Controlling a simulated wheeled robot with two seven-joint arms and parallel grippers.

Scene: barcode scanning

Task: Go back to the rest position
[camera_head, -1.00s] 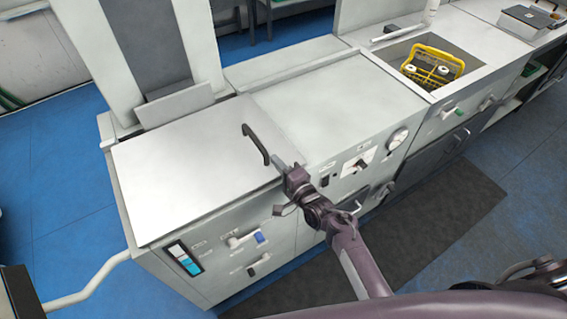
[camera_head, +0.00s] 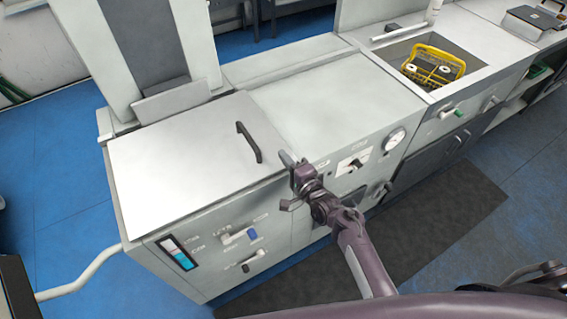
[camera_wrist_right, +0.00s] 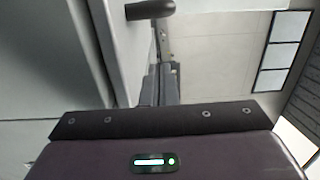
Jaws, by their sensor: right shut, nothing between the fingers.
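My right gripper (camera_head: 288,160) is shut and empty in the head view. It is at the front edge of the left machine's flat lid (camera_head: 185,160), just right of and below the black lid handle (camera_head: 249,142). A small gap shows between the fingertips and the handle. In the right wrist view a dark handle end (camera_wrist_right: 150,10) shows at the top, clear of the gripper body. The lid lies flat on the cabinet. My left gripper is not in either view.
A yellow rack (camera_head: 433,65) with white-capped bottles stands in the sink at the back right. The cabinet front carries knobs and a round gauge (camera_head: 395,139). A dark mat (camera_head: 430,225) lies on the blue floor in front. The middle worktop (camera_head: 325,105) is bare.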

